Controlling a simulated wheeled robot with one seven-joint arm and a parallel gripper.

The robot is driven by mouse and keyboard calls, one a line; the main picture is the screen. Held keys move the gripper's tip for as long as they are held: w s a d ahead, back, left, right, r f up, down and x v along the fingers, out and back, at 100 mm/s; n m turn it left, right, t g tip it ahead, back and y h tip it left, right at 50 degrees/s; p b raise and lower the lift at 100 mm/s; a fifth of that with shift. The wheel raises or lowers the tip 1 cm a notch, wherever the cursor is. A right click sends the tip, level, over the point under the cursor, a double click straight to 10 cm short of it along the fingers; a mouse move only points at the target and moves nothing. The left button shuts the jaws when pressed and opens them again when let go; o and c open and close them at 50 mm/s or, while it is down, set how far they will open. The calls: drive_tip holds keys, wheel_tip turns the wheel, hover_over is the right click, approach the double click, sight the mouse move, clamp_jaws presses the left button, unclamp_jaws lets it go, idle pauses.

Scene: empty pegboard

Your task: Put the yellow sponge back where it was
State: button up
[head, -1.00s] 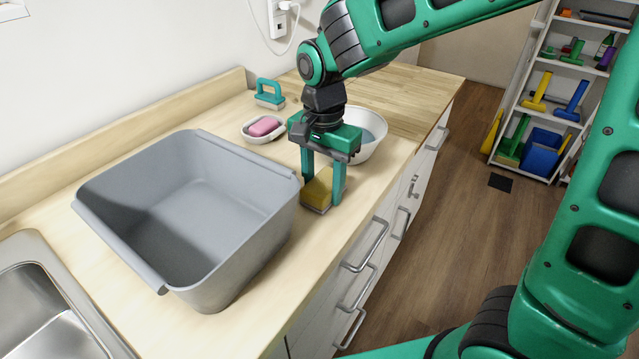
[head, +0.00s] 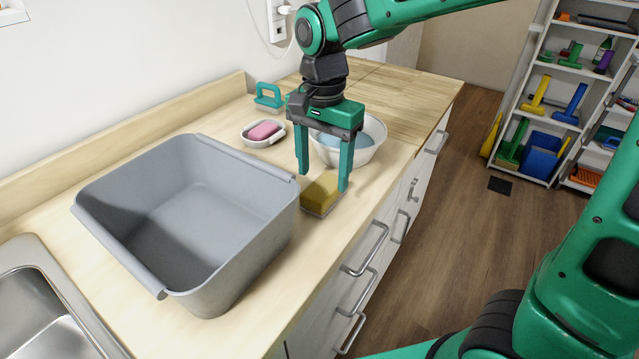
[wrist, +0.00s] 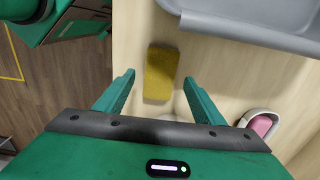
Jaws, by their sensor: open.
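My gripper (head: 323,180) is open and empty, above and slightly behind the sponge. In the wrist view its two fingers (wrist: 158,82) are spread wider than the sponge. A thin lighter layer shows at the sponge's lower edge.
The grey tub (head: 120,238) stands left of the sponge. The counter's front edge, with drawer handles below, is close on the right.

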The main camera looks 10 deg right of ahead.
sight(323, 187)
wheel_tip(323, 187, up, 7)
idle(0.3)
drive_tip(key=s+d+f+n, duration=0.1)
drive_tip(key=s+d+f, duration=0.15)
drive_tip(key=d, duration=0.75)
drive_tip(key=s+d+f, duration=0.2)
drive_tip(key=s+d, duration=0.2)
drive_tip(key=d, duration=0.7)
drive_tip(key=s+d+f, duration=0.3)
drive_tip(key=s+d, duration=0.1)
drive_tip(key=s, duration=0.3)
drive_tip(key=s+d+f+n, duration=0.1)
drive_tip(key=s+d+f, duration=0.2)
drive_tip(key=s+d, duration=0.2)
drive_tip(key=shift+s+n, duration=0.3)
drive_tip(key=shift+s, duration=0.85)
